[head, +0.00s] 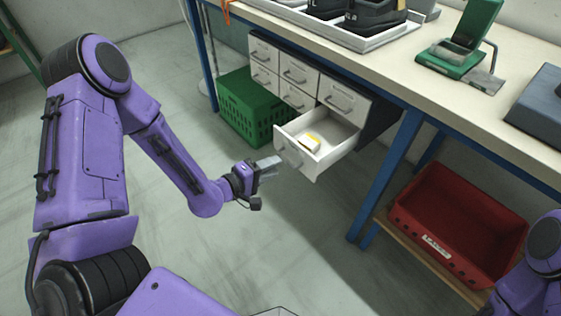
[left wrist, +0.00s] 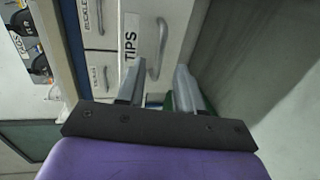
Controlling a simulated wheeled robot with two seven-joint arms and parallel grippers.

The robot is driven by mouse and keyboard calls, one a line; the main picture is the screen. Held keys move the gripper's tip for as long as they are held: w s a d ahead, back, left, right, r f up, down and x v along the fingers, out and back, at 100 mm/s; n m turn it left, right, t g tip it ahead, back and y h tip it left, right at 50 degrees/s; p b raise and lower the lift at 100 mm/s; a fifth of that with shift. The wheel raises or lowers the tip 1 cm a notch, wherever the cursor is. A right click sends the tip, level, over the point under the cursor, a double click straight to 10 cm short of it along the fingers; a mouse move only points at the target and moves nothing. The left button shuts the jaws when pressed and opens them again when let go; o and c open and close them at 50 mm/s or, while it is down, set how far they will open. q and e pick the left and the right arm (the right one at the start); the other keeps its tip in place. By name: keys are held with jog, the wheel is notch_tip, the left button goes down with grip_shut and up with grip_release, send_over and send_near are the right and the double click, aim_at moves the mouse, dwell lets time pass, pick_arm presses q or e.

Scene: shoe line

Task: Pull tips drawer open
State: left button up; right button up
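The tips drawer (head: 325,161) is pulled out at the lower right of the white drawer cabinet (head: 285,68); a small yellow-and-white item (head: 310,142) lies inside. In the left wrist view its front (left wrist: 178,18) carries a TIPS label (left wrist: 130,42) and a grey bar handle (left wrist: 157,52). My left gripper (head: 271,168) is just in front of the drawer front. In the left wrist view its two fingers (left wrist: 158,78) are apart, with the handle beyond them and nothing visibly gripped. My right gripper is out of view; part of my right arm shows at the lower right edge.
A green crate (head: 245,108) stands on the floor left of the cabinet. A red bin (head: 455,228) sits on a low shelf under the workbench (head: 420,98), behind a blue leg (head: 385,180). The floor in front of the drawer is clear.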

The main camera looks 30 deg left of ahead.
pick_arm(q)
jog(key=v, duration=0.6)
jog(key=shift+s+p, duration=0.2)
jog(key=shift+p, duration=0.25)
jog(key=s+a+f+m+g+y, duration=0.2)
jog(key=a+f+m+g+y, duration=0.15)
jog(key=a+f+y, duration=0.35)
jog(key=s+d+f+m+g+y, duration=0.3)
jog(key=s+f+g, duration=0.7)
jog(key=s, duration=0.8)
notch_tip(320, 180, up, 11)
jog(key=d+t+p, duration=0.1)
jog(key=t+p, duration=0.1)
jog(key=p, duration=1.1)
jog(key=shift+r+h, duration=0.2)
jog(key=shift+h, duration=0.1)
